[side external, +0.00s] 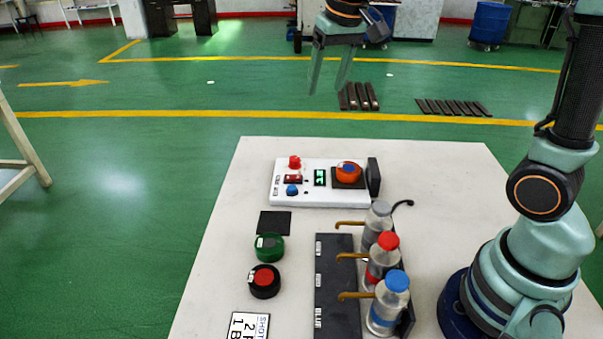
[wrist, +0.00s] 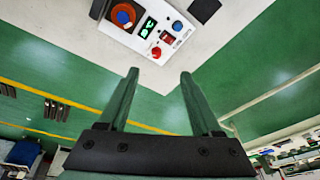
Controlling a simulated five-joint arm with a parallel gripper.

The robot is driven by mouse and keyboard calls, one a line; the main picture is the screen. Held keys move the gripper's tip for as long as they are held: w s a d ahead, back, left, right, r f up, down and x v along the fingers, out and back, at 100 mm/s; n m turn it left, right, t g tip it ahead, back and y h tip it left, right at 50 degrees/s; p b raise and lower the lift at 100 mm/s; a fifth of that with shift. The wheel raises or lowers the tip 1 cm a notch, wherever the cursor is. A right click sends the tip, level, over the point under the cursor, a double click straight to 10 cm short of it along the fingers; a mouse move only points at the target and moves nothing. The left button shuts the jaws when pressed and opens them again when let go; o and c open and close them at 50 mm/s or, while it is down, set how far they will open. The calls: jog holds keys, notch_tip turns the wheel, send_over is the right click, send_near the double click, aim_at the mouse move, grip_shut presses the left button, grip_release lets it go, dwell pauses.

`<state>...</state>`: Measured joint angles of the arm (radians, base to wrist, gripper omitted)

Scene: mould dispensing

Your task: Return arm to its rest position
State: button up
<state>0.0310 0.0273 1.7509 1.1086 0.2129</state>
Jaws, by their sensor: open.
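My gripper (side external: 330,68) is open and empty, raised high above the far edge of the white table (side external: 430,165) in the side external view. A white control panel (side external: 305,200) lies at the far part of the table, below my gripper, with a red button, a blue button and a lit green display. An orange mould with a blue centre (side external: 348,172) sits on the panel's dark pad; it also shows in the wrist view (wrist: 123,16).
Bottles with grey (side external: 379,208), red (side external: 388,241) and blue (side external: 397,281) caps stand in a dark rack with brown spouts. A green round mould (side external: 269,247), a black one with red top (side external: 265,281), a dark square (side external: 274,223) and a printed card (side external: 248,326) lie to the left.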

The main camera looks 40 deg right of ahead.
jog(key=s+a+f+n+t, duration=0.1)
jog(key=s+f+n+t, duration=0.1)
jog(key=s, duration=1.2)
jog(key=shift+a+f+n+t, duration=0.15)
jog(key=shift+f+n+t, duration=0.15)
jog(key=shift+n, duration=0.1)
